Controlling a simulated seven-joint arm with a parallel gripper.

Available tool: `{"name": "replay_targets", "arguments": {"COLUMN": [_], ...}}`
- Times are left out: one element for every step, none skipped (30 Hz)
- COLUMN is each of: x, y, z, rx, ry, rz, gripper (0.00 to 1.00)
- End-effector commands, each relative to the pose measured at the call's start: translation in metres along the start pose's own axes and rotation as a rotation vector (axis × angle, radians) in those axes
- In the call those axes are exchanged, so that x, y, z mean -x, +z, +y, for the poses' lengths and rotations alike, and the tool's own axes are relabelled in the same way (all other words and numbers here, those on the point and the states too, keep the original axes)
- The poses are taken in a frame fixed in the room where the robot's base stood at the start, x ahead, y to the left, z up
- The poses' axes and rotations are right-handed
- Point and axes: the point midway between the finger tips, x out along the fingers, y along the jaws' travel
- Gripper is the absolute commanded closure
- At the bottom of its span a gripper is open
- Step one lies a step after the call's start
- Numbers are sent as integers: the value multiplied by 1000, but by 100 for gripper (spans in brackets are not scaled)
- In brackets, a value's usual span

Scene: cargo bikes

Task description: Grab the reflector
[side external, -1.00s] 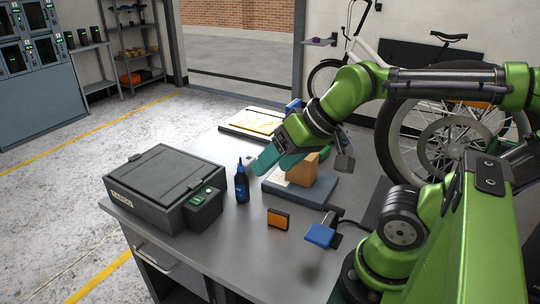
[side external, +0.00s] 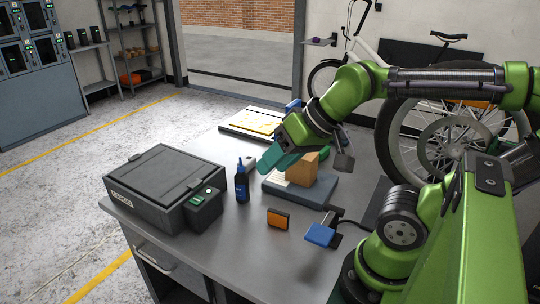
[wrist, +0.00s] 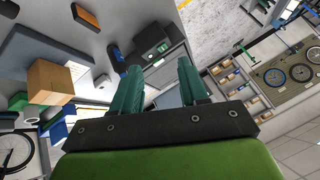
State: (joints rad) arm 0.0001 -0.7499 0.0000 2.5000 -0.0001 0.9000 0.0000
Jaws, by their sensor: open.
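The reflector, an orange block with a dark frame (side external: 278,218), stands on the grey workbench near its front edge, right of the dark bottle. In the wrist view it shows at the upper left (wrist: 85,18). My gripper (side external: 268,163) is above the bench, behind the reflector and apart from it. In the wrist view its two teal fingers (wrist: 158,68) are spread with nothing between them.
A dark lidded case (side external: 165,185) fills the bench's left side. A dark bottle (side external: 241,183) stands beside it. A cardboard box (side external: 303,170) sits on a grey-blue scale (side external: 300,189) close to my gripper. A blue piece (side external: 320,235) lies right of the reflector.

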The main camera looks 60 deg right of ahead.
Motion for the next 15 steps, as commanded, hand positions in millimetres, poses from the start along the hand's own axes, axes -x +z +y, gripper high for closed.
{"name": "replay_targets", "arguments": {"x": [0, 0, 0, 0, -2, -5, -8, -12, -17, -22, -26, -33, -38, -43, -49], "y": [0, 0, 0, 0, 0, 0, 0, -2, -5, -8, -11, -16, -19, -22, -26], "z": [0, 0, 0, 0, 1, 3, 5, 7, 11, 14, 19, 25, 30, 36, 44], "rx": [0, 0, 0, -2, -5, -11, -17, -24, -31, -31, -25, -6, 13, 36, 70], "ry": [0, 0, 0, 1, 5, 13, 21, 32, 52, 71, 93, 122, 145, 167, 194], "rz": [0, 0, 0, -1, -6, -18, -30, -43, -66, -90, -118, -160, -195, -232, -282], "gripper": [56, 56, 56, 56, 56, 56, 56, 56, 56, 56, 56, 56, 56, 56, 56]}}
